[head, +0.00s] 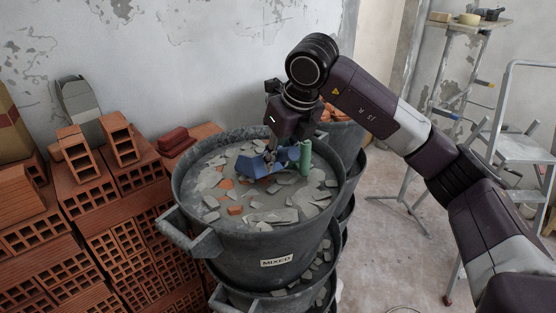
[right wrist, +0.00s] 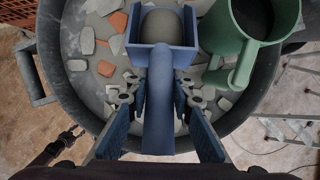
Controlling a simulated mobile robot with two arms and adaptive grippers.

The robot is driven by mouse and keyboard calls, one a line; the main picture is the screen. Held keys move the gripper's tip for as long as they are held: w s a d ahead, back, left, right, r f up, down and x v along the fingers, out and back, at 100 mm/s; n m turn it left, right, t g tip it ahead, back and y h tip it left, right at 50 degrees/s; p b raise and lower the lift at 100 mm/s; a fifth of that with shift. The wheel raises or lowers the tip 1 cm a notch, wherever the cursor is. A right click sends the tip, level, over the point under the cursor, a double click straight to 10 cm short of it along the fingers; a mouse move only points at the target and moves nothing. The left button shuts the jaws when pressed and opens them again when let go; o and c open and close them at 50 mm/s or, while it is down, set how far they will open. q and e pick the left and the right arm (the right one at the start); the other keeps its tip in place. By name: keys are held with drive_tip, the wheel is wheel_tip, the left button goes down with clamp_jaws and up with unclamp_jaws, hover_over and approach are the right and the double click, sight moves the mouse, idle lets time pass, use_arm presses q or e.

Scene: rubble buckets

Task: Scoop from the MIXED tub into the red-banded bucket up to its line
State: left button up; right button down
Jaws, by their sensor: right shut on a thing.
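The dark grey MIXED tub (head: 250,245) stands in front of me, filled with grey rubble and a few orange pieces. My right gripper (head: 273,152) is low over the rubble, shut on the handle of a blue scoop (head: 252,166). In the right wrist view the scoop (right wrist: 160,95) points away from the gripper, and a rounded grey lump (right wrist: 162,25) shows in its box. A green mug (head: 306,157) stands on the rubble right beside the scoop. Part of my left gripper (right wrist: 72,134) seems to show small at lower left there. No red band shows.
Another tub (head: 340,155) with orange pieces stands behind the MIXED tub, and another tub with grey pieces shows below it. Stacked hollow bricks (head: 110,190) fill the left. A stepladder (head: 520,145) and a trestle stand at the right.

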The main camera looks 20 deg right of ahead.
sight(287, 147)
drive_tip(key=t+b, duration=0.1)
drive_tip(key=b, duration=0.1)
drive_tip(key=shift+s+d+r+b, duration=0.1)
drive_tip(key=shift+s+r+b, duration=0.2)
drive_tip(key=shift+s+b, duration=0.05)
drive_tip(key=s+r+t+b, duration=0.1)
drive_tip(key=b, duration=0.2)
drive_tip(key=s+r+t+y+b, duration=0.1)
drive_tip(key=r+t+b, duration=0.1)
drive_tip(key=b, duration=0.2)
drive_tip(key=shift+d, duration=0.2)
drive_tip(key=shift+s+r+t+b, duration=0.25)
drive_tip(key=shift+r+t+b, duration=0.3)
drive_tip(key=shift+b, duration=0.35)
drive_tip(key=shift+r, duration=0.1)
wheel_tip(287, 147, up, 8)
drive_tip(key=p, duration=0.6)
